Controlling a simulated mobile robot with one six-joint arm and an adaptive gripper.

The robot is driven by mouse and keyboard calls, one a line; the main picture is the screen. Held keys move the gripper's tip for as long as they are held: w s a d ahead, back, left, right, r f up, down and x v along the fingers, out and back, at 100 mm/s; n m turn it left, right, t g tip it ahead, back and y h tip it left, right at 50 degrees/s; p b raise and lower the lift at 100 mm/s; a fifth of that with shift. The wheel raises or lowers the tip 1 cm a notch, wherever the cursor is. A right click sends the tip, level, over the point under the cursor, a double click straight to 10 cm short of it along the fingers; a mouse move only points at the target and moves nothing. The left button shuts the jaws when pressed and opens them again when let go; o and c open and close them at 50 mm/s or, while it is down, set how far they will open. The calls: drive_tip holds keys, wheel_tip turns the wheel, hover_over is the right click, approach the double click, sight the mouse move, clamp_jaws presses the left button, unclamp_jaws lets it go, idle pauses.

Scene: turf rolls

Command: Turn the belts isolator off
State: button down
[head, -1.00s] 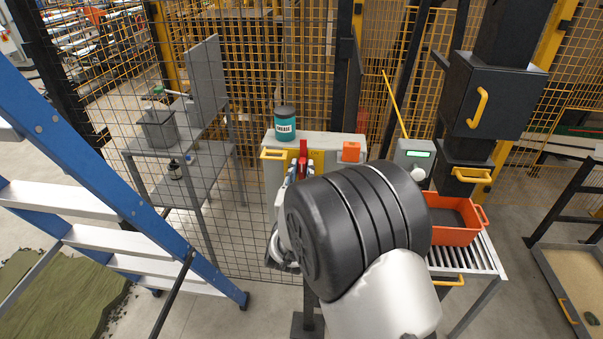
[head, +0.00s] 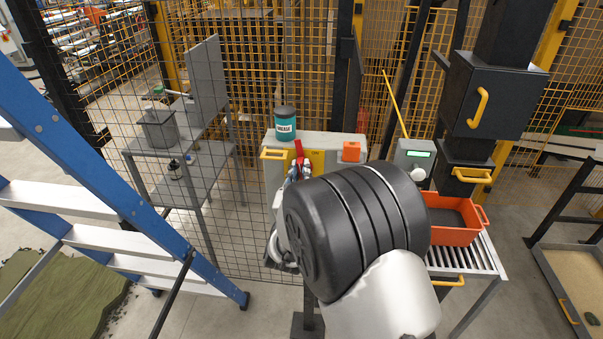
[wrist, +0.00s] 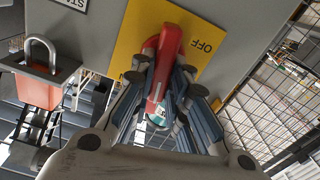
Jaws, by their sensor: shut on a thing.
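The isolator's red handle (wrist: 163,68) stands in front of a yellow plate (wrist: 135,52) marked OFF in the wrist view. My gripper (wrist: 165,92) is shut on the red handle, with a finger on each side of it. In the head view the handle (head: 299,150) shows its red upper end, tilted to the left, on the yellow plate (head: 317,160) of a grey box (head: 272,178). My gripper (head: 297,172) is at the handle there, partly hidden by my arm. The lower part of the box is hidden by my arm.
A red padlock (wrist: 38,82) hangs beside the plate. A mesh fence stands behind, a blue ladder (head: 95,170) at left, and an orange tray (head: 455,234) at right.

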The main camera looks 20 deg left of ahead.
drive_tip(key=n, duration=0.4)
drive_tip(key=shift+a+f+n, duration=0.15)
drive_tip(key=shift+a+n, duration=0.1)
drive_tip(key=shift+n, duration=0.05)
drive_tip(key=shift+s+a+f+n+p, duration=0.15)
drive_tip(key=shift+n+p, duration=0.35)
drive_tip(key=shift+n, duration=1.35)
drive_tip(key=shift+w+f+n+p, duration=0.15)
drive_tip(key=shift+n+p, duration=0.35)
drive_tip(key=shift+n, duration=1.4)
drive_tip(key=shift+s+a+f+n+p, duration=0.15)
drive_tip(key=shift+n+p, duration=0.35)
drive_tip(key=shift+n, duration=1.35)
drive_tip(key=shift+d, duration=0.1)
drive_tip(key=c, duration=1.6)
unclamp_jaws()
drive_tip(key=shift+o, duration=0.2)
